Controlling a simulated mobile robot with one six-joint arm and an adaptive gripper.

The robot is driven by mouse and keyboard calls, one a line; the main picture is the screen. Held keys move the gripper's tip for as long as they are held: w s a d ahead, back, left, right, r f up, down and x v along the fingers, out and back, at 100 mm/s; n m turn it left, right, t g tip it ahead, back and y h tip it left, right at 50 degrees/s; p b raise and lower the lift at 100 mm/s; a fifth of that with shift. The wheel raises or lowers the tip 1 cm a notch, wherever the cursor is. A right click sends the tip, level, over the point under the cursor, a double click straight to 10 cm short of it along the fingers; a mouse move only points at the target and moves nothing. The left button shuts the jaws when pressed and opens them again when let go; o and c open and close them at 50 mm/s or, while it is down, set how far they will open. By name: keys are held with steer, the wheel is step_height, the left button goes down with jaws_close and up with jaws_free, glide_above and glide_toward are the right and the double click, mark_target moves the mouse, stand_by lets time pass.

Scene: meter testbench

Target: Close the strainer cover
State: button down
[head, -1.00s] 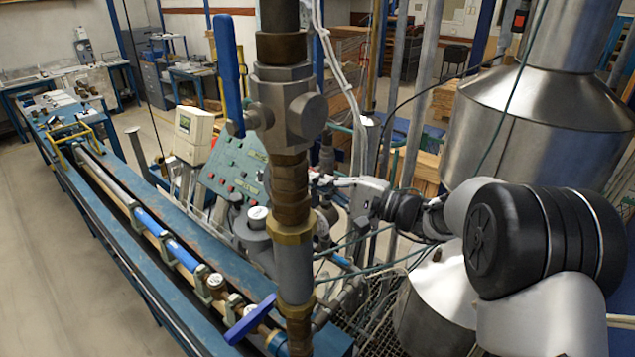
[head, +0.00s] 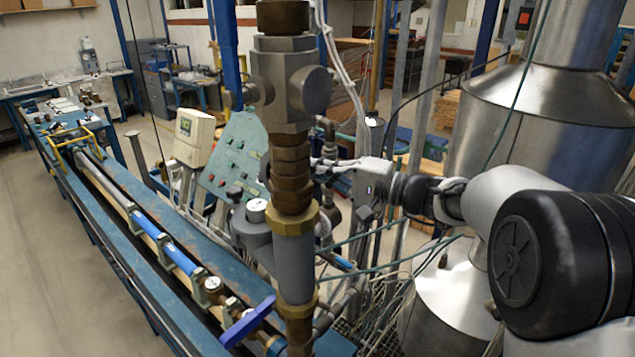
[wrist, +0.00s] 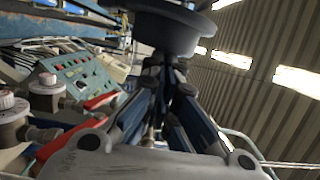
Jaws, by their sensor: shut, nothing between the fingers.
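A vertical brass and grey pipe stands in the middle of the head view. Its grey fitting (head: 284,92) has a round boss (head: 310,90) on the right side; I cannot tell for sure that this is the strainer cover. My gripper (head: 318,167) is right of the pipe, below the boss, its tips partly hidden by the brass. In the wrist view, my gripper (wrist: 168,80) is shut and empty. A dark round cap-like part (wrist: 168,30) sits just above the fingertips; contact cannot be told.
A green control panel (head: 232,155) and a beige meter box (head: 194,137) stand left of the pipe. A blue test bench (head: 215,270) with a pipe runs along the left. A blue handle (head: 247,322) is low in front. Large steel tanks (head: 545,120) and thin cables crowd the right.

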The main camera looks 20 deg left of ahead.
steer(key=s+r+n+b, duration=0.1)
steer(key=s+n+b, duration=0.1)
steer(key=b, duration=0.3)
steer(key=s+a+r+n+h+b, duration=0.1)
steer(key=n+b, duration=0.2)
steer(key=b, duration=0.2)
steer(key=s+a+r+n+h+b, duration=0.1)
steer(key=s+n+b, duration=0.1)
steer(key=b, duration=0.3)
steer(key=shift+s+a+n+t, duration=0.15)
steer(key=shift+s+n+t, duration=0.25)
steer(key=shift+n, duration=0.3)
steer(key=shift+r, duration=0.1)
steer(key=v, duration=1.2)
steer(key=s+d+f+m+h+b, duration=0.1)
steer(key=s+d+f+m+h, duration=0.1)
steer(key=s+d+f+h, duration=0.3)
steer(key=s+d+f+m+h+b, duration=0.1)
steer(key=s+d+f+h, duration=0.4)
steer(key=s+d+f, duration=0.6)
steer(key=s+d+f+m+t+h+b, duration=0.1)
steer(key=s+d+f+m+h, duration=0.2)
steer(key=f, duration=1.7)
steer(key=s+d+h, duration=0.2)
steer(key=s+d, duration=0.3)
steer(key=shift+s+h, duration=0.4)
